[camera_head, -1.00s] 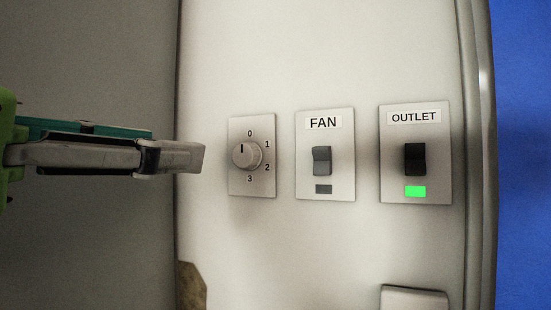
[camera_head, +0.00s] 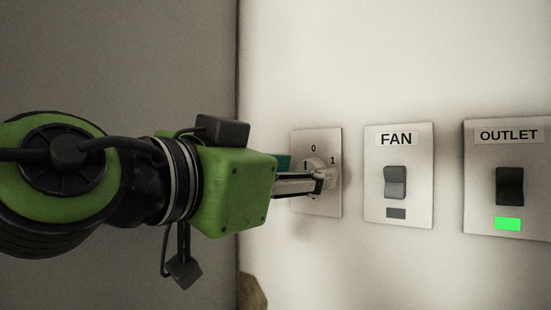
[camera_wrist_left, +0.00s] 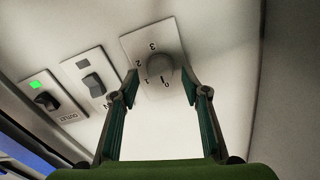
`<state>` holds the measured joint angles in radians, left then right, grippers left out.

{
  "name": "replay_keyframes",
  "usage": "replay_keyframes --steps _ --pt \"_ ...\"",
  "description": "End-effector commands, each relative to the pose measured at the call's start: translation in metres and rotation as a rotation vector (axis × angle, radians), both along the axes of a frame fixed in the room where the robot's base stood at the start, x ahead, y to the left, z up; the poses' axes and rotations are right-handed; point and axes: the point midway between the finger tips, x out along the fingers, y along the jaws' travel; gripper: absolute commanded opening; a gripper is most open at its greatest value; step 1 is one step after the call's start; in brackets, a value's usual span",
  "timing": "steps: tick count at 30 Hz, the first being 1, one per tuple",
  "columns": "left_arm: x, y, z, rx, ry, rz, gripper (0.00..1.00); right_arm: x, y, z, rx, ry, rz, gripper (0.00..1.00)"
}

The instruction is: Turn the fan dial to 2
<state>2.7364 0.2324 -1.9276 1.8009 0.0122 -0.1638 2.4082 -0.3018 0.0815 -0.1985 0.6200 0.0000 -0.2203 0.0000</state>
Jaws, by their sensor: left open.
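The fan dial (camera_head: 312,163) is a round grey knob on a pale plate, partly hidden behind my left gripper in the head view. Its dark pointer line faces up toward the 0; the labels 2 and 3 are covered there. In the left wrist view the dial (camera_wrist_left: 159,73) lies between the two fingertips, with the numbers around it. My left gripper (camera_head: 322,181) is open, its fingers on either side of the dial. I cannot tell whether they touch it. My right gripper is in neither view.
A FAN switch (camera_head: 395,182) with a dark indicator sits right of the dial. Further right is an OUTLET switch (camera_head: 509,186) with a lit green indicator. The pale wall panel (camera_head: 400,60) is clear above them. A brown object (camera_head: 252,292) shows low at the panel's left edge.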

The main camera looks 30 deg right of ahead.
Motion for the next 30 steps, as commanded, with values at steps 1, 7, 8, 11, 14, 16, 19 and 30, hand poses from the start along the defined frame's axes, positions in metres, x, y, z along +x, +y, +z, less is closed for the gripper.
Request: replay_keyframes --steps 1,7,8,11,14,16,19,30 --pt "0.0021 -0.0043 0.0008 0.001 -0.001 0.0 0.42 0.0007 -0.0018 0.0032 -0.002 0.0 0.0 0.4" --pt "0.0043 -0.0102 -0.0008 0.001 0.001 -0.001 0.42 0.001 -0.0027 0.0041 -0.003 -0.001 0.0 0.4" --pt "0.0044 -0.0103 -0.0008 0.001 0.001 0.0 0.42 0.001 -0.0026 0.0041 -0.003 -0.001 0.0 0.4" --pt "0.0044 -0.0101 -0.0009 0.0 0.0 0.0 0.42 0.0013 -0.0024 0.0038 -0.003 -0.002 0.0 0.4" --pt "0.0043 -0.01 -0.0008 0.0 0.0 0.0 0.32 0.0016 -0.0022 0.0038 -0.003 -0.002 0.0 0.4" --pt "0.0042 -0.0099 -0.0008 0.0 0.0 0.0 0.14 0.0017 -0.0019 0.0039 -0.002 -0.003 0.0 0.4" --pt "0.0042 -0.0099 -0.0007 0.0 0.0 0.0 0.04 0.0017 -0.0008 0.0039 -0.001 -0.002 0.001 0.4" --pt "0.0038 -0.0099 -0.0012 0.021 -0.05 0.0 0.04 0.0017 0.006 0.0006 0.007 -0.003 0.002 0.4"
